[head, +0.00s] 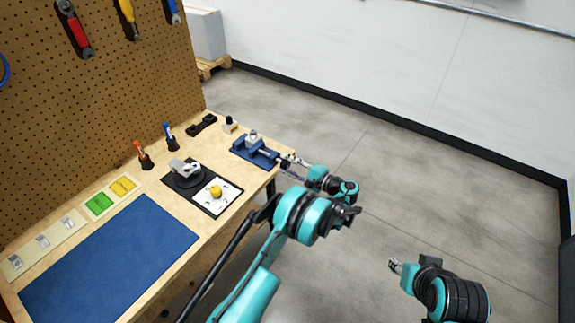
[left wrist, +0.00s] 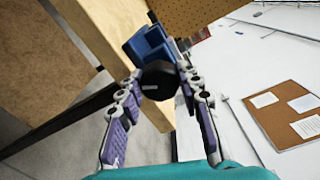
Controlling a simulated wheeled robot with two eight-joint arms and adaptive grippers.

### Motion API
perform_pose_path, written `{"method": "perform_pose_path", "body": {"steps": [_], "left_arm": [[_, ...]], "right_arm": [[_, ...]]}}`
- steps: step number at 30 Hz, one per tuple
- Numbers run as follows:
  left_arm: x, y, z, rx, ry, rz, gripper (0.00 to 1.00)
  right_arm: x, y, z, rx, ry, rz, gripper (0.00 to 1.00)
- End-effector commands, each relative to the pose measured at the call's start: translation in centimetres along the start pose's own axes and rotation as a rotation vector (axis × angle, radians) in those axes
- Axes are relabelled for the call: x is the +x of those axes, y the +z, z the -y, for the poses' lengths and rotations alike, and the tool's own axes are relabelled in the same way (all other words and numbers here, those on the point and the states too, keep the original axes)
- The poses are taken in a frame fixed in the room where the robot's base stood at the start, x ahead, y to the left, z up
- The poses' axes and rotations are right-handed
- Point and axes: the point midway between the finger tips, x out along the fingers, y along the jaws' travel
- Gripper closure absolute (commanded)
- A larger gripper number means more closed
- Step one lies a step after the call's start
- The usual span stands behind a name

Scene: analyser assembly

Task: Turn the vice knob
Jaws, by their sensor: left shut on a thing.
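The blue vice (head: 254,153) sits at the far right corner of the workbench, with its screw end towards the bench edge. In the left wrist view the vice (left wrist: 147,45) is just beyond a round black knob (left wrist: 158,82). My left gripper (head: 291,162) is at the screw end, past the bench edge. Its fingers lie on either side of the knob and are shut on it. In the head view the knob is hidden or too small to make out. My right gripper (head: 394,265) hangs over the floor, away from the bench; its opening is too small to judge.
The workbench holds a blue mat (head: 110,262), a dark tray with a yellow knob (head: 216,191), an orange-topped tool (head: 143,155) and a blue-topped tool (head: 170,136). A pegboard (head: 100,90) stands behind. The floor (head: 400,180) on the right is clear.

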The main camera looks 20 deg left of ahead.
Motion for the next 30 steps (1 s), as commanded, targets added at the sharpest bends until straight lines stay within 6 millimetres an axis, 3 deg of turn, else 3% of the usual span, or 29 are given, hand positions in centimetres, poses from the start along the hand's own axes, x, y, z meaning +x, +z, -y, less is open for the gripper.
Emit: {"method": "perform_pose_path", "body": {"steps": [30], "left_arm": [[-0.01,-0.02,-0.18,0.963,0.008,0.034,0.94]], "right_arm": [[0.01,0.01,0.0,0.0,0.0,0.0,0.6]]}}
